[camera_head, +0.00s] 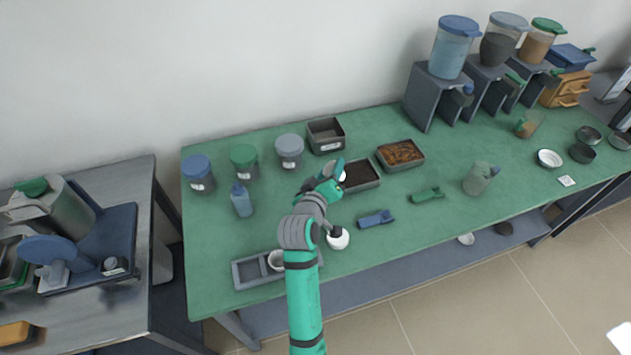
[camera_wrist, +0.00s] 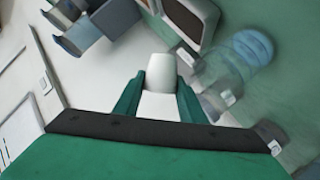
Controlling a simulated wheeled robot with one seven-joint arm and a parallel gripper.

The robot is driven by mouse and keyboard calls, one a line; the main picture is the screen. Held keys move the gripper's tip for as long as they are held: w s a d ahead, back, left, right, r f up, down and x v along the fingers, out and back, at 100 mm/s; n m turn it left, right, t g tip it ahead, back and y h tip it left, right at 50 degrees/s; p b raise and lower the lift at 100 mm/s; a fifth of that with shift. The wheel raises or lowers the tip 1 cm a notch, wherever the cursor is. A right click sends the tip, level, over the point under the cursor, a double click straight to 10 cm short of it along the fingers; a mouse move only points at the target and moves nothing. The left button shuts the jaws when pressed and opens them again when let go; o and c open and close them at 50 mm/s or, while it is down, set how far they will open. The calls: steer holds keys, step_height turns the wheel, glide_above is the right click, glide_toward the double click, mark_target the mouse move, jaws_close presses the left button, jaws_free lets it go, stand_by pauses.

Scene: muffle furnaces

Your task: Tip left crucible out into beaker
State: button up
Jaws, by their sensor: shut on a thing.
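My gripper (camera_head: 334,184) is above the middle of the green table, in front of the dark-filled tray. In the wrist view its two green fingers (camera_wrist: 158,92) are shut on a white crucible (camera_wrist: 160,72), which sits between the fingertips. In the head view only a small white part of this crucible (camera_head: 342,176) shows beside the gripper. I cannot make out a beaker for certain, nor what the held crucible contains.
A white round object (camera_head: 338,239) sits near the front edge, right of my arm. A blue scoop (camera_head: 375,219) and a green scoop (camera_head: 427,195) lie to the right. Lidded jars (camera_head: 198,174) and a blue bottle (camera_head: 241,201) stand at the left. A translucent jug (camera_head: 478,180) stands farther right.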

steer(key=m, duration=0.1)
steer(key=m+y, duration=0.1)
steer(key=m, duration=0.1)
steer(key=shift+d+r+y, duration=0.2)
steer(key=shift+y, duration=0.1)
stand_by(0.3)
steer(key=m+y, duration=0.1)
steer(key=m, duration=0.1)
steer(key=shift+f+m+y, duration=0.2)
steer(key=shift+m+y, duration=0.2)
steer(key=shift+r, duration=2.5)
